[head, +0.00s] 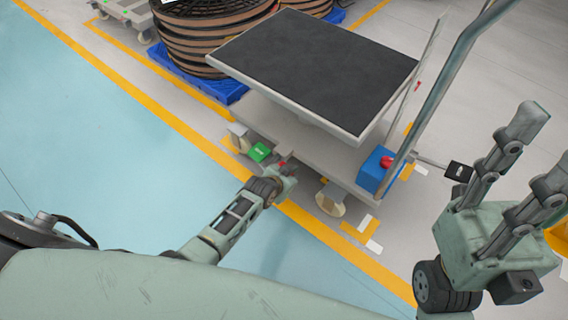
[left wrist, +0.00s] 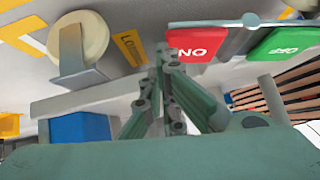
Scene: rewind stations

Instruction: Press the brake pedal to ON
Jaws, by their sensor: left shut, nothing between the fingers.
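The cart's (head: 312,132) brake pedal bar shows a green OFF pad (head: 259,152) and a red ON pad (head: 283,164) at its lower front edge. In the left wrist view the red ON pad (left wrist: 190,46) and green OFF pad (left wrist: 283,41) appear upside down. My left gripper (head: 288,171) is shut and empty at the red pad; its fingertips (left wrist: 163,52) overlap the pad's left edge. I cannot tell whether they touch. My right gripper (head: 541,147) is open and empty, raised at the right, away from the pedal.
A caster (head: 331,199) stands right of the pedal. A blue box with a red button (head: 375,170) sits on the cart near its tall handle (head: 440,85). Cable reels (head: 205,40) stand on blue pallets behind. The blue floor at left is clear.

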